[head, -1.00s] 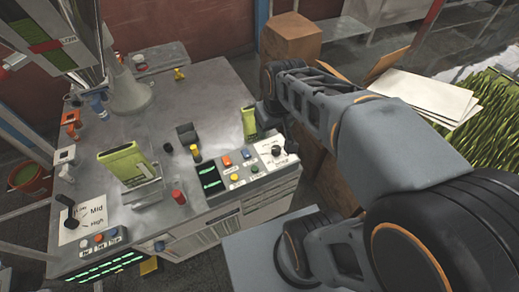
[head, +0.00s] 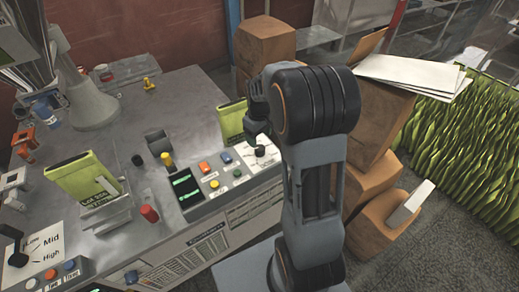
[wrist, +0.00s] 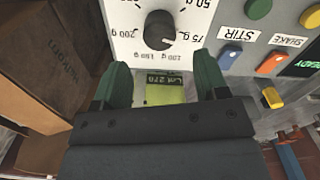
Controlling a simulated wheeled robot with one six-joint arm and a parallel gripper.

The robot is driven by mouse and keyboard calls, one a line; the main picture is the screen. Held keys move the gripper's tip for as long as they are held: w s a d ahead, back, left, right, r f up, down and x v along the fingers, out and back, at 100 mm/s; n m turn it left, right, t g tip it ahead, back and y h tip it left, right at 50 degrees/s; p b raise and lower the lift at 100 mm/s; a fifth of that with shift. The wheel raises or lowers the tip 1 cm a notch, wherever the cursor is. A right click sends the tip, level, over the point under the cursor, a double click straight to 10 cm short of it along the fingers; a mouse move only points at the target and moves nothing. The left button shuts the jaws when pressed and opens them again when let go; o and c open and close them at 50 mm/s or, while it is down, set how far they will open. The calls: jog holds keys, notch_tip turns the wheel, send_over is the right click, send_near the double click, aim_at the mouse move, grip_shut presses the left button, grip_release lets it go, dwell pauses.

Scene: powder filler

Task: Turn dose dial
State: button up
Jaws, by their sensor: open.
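The dose dial is a round black knob (wrist: 160,29) on a white plate marked in grams, from 50 g to 200 g and more. A small light mark shows on the knob's lower side. In the head view the dial (head: 261,152) sits at the right end of the control panel. My gripper (wrist: 163,72) is open and empty, its two green fingers spread. The knob lies just beyond the fingertips, roughly centred between them and apart from them. In the head view my arm partly hides my gripper (head: 256,121), which is over the dial's far side.
A green pouch (head: 232,122) stands on the bench next to the dial. Orange, blue and yellow buttons and a dark READY display (head: 187,187) share the panel. Cardboard boxes (head: 376,222) stand to the right. Another green pouch (head: 83,186) and a lever (head: 13,240) are at left.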

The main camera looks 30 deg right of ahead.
aim_at(259, 147)
jog(key=shift+f+b, duration=0.5)
jog(key=shift+f, duration=2.65)
jog(key=shift+c, duration=0.5)
jog(key=c, duration=0.7)
jog(key=shift+d, duration=0.1)
jog(key=shift+c, duration=0.6)
jog(key=shift+m, duration=0.3)
